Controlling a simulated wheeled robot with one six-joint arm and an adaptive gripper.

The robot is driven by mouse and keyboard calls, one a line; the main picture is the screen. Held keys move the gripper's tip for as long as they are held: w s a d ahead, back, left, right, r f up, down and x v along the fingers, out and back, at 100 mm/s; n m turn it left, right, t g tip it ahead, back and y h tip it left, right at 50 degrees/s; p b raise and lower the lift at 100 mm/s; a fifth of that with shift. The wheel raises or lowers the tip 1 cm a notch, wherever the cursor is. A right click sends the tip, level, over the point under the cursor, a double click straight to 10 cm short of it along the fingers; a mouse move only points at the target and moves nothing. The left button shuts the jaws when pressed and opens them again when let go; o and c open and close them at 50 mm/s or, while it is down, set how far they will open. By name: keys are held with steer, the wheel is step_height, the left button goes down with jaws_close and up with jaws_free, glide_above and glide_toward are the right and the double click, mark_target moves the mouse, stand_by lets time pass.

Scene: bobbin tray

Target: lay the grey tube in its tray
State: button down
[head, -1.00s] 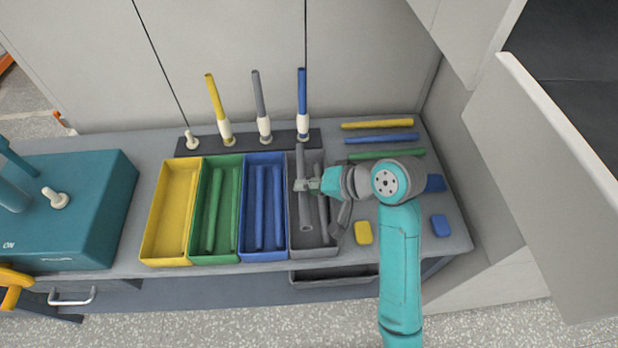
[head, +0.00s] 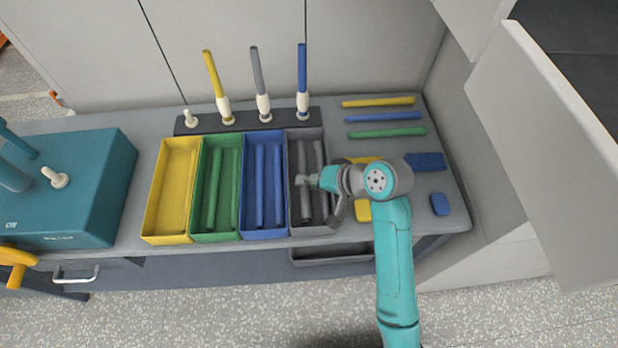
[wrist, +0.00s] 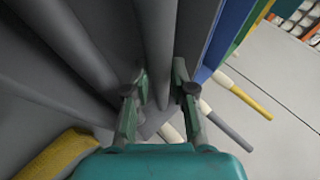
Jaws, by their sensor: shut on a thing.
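The grey tray (head: 291,217) is the rightmost in a row of trays on the bench. My gripper (head: 308,180) is down inside it, shut on a grey tube (head: 305,205) that lies lengthwise along the tray's left side. In the wrist view the held grey tube (wrist: 154,45) runs between the two fingers (wrist: 160,95). A second grey tube (head: 320,160) lies in the tray to the right of it, roughly parallel. It also shows in the wrist view (wrist: 80,45). Whether the held tube touches the tray floor I cannot tell.
Blue (head: 247,231), green (head: 198,232) and yellow (head: 150,232) trays stand to the left. Behind is a dark rack (head: 245,122) with upright yellow, grey and blue tubes. Loose tubes (head: 385,117) and small blocks (head: 440,203) lie to the right. A teal machine (head: 85,190) stands at far left.

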steer(key=c, duration=0.9)
jaws_free()
